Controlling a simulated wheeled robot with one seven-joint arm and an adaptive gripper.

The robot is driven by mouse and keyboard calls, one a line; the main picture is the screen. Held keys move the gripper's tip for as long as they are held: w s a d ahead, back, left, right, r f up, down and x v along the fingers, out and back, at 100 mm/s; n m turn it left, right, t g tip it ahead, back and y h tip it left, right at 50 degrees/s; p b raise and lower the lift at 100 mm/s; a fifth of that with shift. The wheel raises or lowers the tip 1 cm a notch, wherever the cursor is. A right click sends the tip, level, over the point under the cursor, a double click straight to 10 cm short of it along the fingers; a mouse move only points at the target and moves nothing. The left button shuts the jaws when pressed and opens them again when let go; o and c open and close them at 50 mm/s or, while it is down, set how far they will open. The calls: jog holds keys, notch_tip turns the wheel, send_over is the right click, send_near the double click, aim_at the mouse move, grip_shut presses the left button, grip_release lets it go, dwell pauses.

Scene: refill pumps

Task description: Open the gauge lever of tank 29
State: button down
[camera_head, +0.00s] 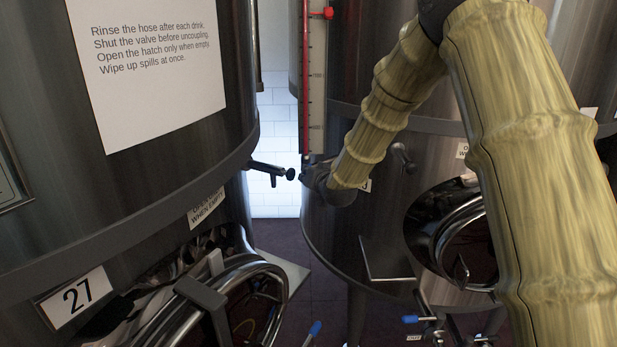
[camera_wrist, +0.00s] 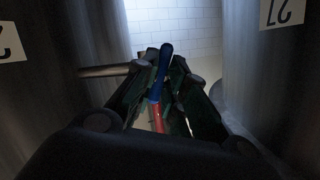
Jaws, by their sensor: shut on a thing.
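In the wrist view my gripper (camera_wrist: 165,85) is shut on a lever with a blue grip (camera_wrist: 166,56) and a red lower part (camera_wrist: 155,113). I take it to be the gauge lever. In the head view the lever and fingers are not visible; my dark wrist (camera_head: 328,184) is in front of the right tank (camera_head: 335,222). A plate on that tank is mostly covered by my arm, so its number is unreadable there. A gauge (camera_head: 314,100) with a red column and a red marker (camera_head: 322,13) stands above my wrist.
The left tank carries plate 27 (camera_head: 74,298), a notice sheet (camera_head: 146,55) and a tap (camera_head: 270,171) jutting into the gap. Open round hatches are low on both tanks. A blue-handled valve (camera_head: 411,319) sits low right. A narrow gap shows white tiles (camera_head: 275,115).

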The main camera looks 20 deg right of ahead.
jog(key=shift+a+n+g+h, duration=0.1)
jog(key=shift+n+g+h, duration=0.65)
jog(key=shift+n, duration=0.75)
jog(key=shift+h+b, duration=0.25)
jog(key=shift+b, duration=0.05)
jog(key=c, duration=1.5)
grip_release()
jog(key=shift+o, duration=0.2)
jog(key=shift+r, duration=0.1)
jog(key=d+v, duration=0.1)
jog(key=v, duration=1)
jog(key=shift+s+a, duration=0.45)
jog(key=shift+a, duration=0.05)
